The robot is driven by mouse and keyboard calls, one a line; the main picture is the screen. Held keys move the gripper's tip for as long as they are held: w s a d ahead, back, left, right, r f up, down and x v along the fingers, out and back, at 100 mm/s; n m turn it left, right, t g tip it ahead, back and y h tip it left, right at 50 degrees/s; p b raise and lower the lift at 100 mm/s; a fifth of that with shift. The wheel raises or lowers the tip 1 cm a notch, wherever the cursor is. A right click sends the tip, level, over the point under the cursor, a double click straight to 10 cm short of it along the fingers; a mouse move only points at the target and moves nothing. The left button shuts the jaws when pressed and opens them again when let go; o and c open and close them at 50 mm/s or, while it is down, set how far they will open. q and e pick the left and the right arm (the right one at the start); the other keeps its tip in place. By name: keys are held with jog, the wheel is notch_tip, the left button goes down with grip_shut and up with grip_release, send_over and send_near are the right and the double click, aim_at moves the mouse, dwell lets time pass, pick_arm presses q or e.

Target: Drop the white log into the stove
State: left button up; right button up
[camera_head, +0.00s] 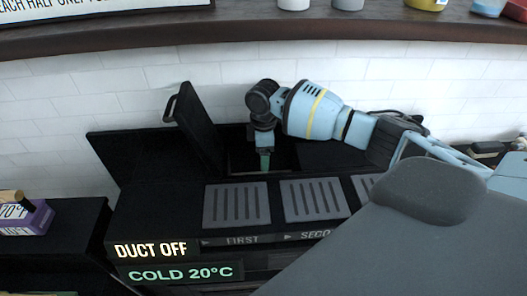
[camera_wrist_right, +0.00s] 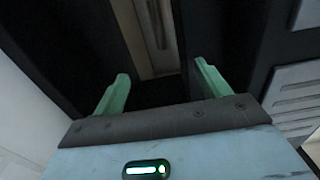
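The black stove (camera_head: 150,210) stands against the white brick wall in the head view. Its lid (camera_head: 197,125) is raised over a dark opening in the top. My right gripper (camera_head: 264,163) points down at this opening, with its green fingertips low in or just over it. In the right wrist view its two fingers (camera_wrist_right: 161,70) are spread wide, with nothing held between them. Beyond them is a pale brown strip with a groove (camera_wrist_right: 150,35); I cannot tell what it is. No white log is clearly visible. My left gripper is out of view.
Slotted grey plates (camera_head: 237,205) lie on the stove top in front of the opening. Lit signs (camera_head: 180,272) read DUCT OFF and COLD 20°C. A dark shelf (camera_head: 250,28) runs above. A purple box (camera_head: 38,220) sits on a black surface at left.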

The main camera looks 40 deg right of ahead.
notch_tip(320, 180, up, 8)
jog(key=shift+p, duration=0.35)
dwell(0.4)
jog(key=shift+f, duration=0.1)
jog(key=shift+f, duration=0.1)
dwell(0.8)
